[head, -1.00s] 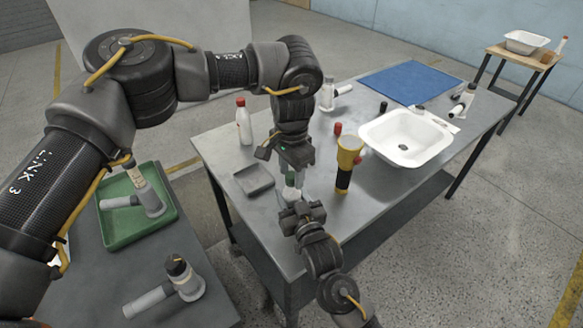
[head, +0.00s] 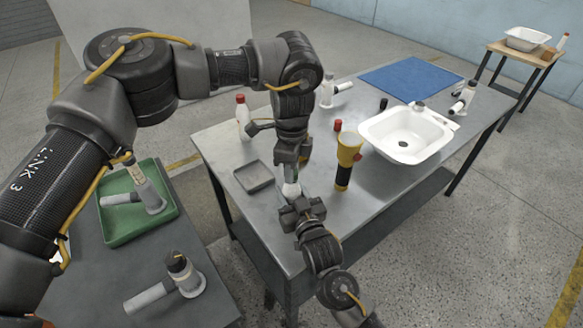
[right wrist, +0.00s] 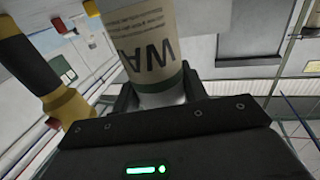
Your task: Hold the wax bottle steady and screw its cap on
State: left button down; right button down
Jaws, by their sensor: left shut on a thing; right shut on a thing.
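The wax bottle (head: 291,189) is pale, stands near the front edge of the steel table, and is mostly hidden between my grippers in the head view. In the right wrist view the wax bottle (right wrist: 150,45) fills the top middle, its dark lettering upside down. My right gripper (head: 299,205) is shut around the bottle's lower part; its fingers (right wrist: 160,92) show on both sides of it. My left gripper (head: 290,165) comes down from above and is shut at the bottle's top. The cap is hidden between its fingers.
A yellow and black torch-like tool (head: 345,165) stands close to the right. A grey tray (head: 254,177) lies to the left, with a red-capped white bottle (head: 243,118) behind. A white basin (head: 365,139) and a blue mat (head: 408,80) occupy the far right.

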pick_arm(q)
jog(key=m, duration=1.2)
jog(key=shift+m, duration=0.4)
jog(key=m, duration=0.2)
jog(key=shift+m, duration=0.4)
jog(key=m, duration=0.4)
jog(key=shift+m, duration=0.4)
jog(key=m, duration=0.2)
jog(key=shift+m, duration=0.4)
jog(key=m, duration=0.7)
jog(key=shift+f, duration=0.1)
jog(key=c, duration=1.1)
grip_release()
